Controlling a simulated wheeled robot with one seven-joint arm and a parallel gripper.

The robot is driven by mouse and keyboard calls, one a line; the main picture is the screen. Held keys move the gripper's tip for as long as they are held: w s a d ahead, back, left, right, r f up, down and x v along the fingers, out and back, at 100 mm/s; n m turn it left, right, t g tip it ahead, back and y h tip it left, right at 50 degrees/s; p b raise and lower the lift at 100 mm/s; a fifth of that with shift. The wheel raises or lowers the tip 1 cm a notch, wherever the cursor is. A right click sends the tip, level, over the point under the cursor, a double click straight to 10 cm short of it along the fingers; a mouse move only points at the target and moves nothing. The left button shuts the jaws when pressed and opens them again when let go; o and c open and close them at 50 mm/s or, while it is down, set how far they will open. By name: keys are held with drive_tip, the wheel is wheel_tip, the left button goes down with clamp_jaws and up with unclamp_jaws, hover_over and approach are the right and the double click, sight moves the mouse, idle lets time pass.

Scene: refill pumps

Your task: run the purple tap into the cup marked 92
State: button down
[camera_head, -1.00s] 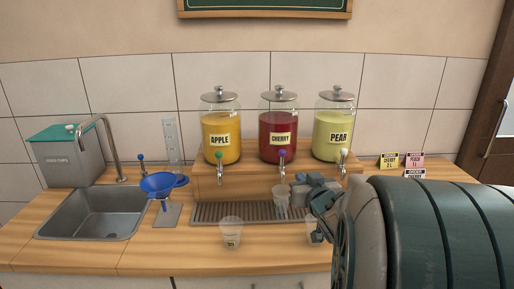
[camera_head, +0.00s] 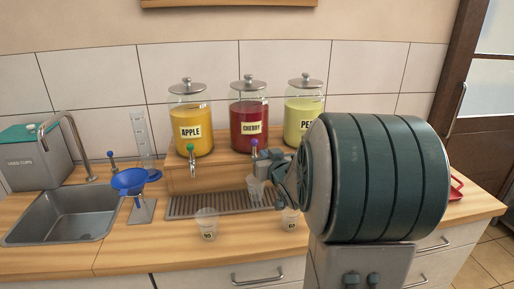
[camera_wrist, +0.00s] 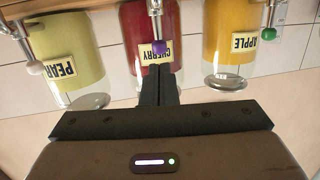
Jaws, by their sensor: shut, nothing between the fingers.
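The purple tap (camera_head: 254,146) is on the front of the red CHERRY jar (camera_head: 249,112). Its purple knob (camera_wrist: 159,47) also shows in the wrist view, which is upside down. My gripper (camera_head: 266,155) is shut and empty, its fingertips right at the purple knob; I cannot tell whether they touch it. The shut fingers (camera_wrist: 158,84) point at the knob in the wrist view. A clear cup (camera_head: 256,188) stands upright on the drip tray below the purple tap, partly behind my gripper; its mark is not readable. I see no clear stream from the tap.
Two more marked cups, a left one (camera_head: 207,224) and a right one (camera_head: 290,219), stand on the counter before the drip tray (camera_head: 190,207). The APPLE jar (camera_head: 190,120) and PEAR jar (camera_head: 303,117) flank the cherry jar. A blue funnel (camera_head: 129,181) and sink (camera_head: 65,218) are left.

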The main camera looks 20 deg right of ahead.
sight(255, 144)
drive_tip(key=shift+w+d+f+p, duration=0.15)
drive_tip(key=shift+w+p, duration=0.05)
drive_tip(key=shift+w, duration=0.95)
drive_tip(key=shift+w+d+f+p, duration=0.1)
drive_tip(key=shift+w+f+p, duration=0.15)
drive_tip(key=shift+w, duration=0.85)
drive_tip(key=shift+w+d+f+p, duration=0.1)
drive_tip(key=shift+w+d+p, duration=0.1)
drive_tip(key=shift+w, duration=0.95)
drive_tip(key=shift+r, duration=0.1)
